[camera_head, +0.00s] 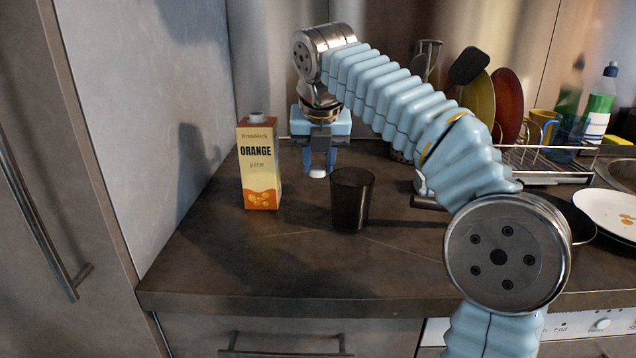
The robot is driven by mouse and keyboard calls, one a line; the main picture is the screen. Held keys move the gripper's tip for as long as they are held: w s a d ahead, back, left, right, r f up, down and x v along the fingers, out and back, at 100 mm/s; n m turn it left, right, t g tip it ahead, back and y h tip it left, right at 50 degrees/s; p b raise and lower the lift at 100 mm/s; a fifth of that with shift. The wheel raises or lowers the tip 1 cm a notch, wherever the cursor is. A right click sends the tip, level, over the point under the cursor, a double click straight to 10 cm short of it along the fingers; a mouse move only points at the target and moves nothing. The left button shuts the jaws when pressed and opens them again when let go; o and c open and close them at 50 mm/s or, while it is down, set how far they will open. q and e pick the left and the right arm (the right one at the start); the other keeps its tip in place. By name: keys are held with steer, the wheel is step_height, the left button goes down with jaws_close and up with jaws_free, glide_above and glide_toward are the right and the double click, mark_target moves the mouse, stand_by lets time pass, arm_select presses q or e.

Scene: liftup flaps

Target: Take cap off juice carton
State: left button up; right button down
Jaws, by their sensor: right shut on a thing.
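The orange juice carton (260,170) stands upright on the dark counter, left of my right gripper. A grey spout or neck (257,117) shows on its top. My right gripper (318,168) points down to the right of the carton and apart from it. It is shut on a small white cap (317,172), held low between its fingertips; I cannot tell whether the cap touches the counter. My left gripper is not in view.
A dark, see-through glass (351,200) stands in front and right of my right gripper. A dish rack (545,165) with plates and cups, bottles and a white plate (606,212) fill the right. The counter's front left (230,265) is clear.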

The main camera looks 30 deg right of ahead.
mark_target(319, 168)
steer(key=shift+w+d+f, duration=0.15)
steer(key=shift+w+f, duration=0.1)
steer(key=shift+f, duration=0.15)
steer(key=b+x, duration=0.1)
steer(key=x, duration=0.3)
steer(key=shift+s+f, duration=0.15)
steer(key=shift+s, duration=0.05)
steer(key=shift+f, duration=0.15)
